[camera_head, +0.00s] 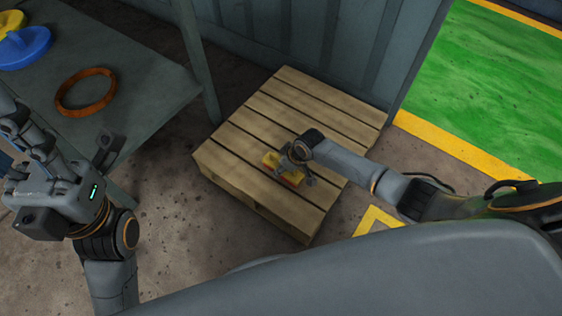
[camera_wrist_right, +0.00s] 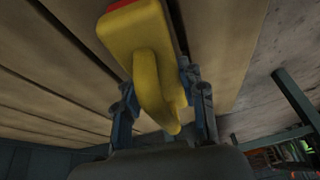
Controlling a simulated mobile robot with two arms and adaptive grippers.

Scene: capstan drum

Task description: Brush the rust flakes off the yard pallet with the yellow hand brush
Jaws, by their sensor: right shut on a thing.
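The yard pallet (camera_head: 248,135) is a wooden slatted platform on the floor, in the middle of the head view. My right gripper (camera_head: 288,173) is over its middle, shut on the yellow hand brush (camera_head: 270,159). The right wrist view shows the brush's yellow handle (camera_wrist_right: 150,75) between the two fingers (camera_wrist_right: 163,100), with a red part at its far end. I cannot tell whether the brush touches the slats. I cannot make out rust flakes. My left gripper (camera_head: 22,148) is at the left, away from the pallet, its fingers apparently apart and empty.
A grey table (camera_head: 150,90) stands left of the pallet, with a brown ring (camera_head: 86,92) and blue and yellow round pieces (camera_head: 25,46) on it. A grey corrugated wall (camera_head: 290,35) is behind the pallet. Green floor with yellow edging (camera_head: 480,80) lies right.

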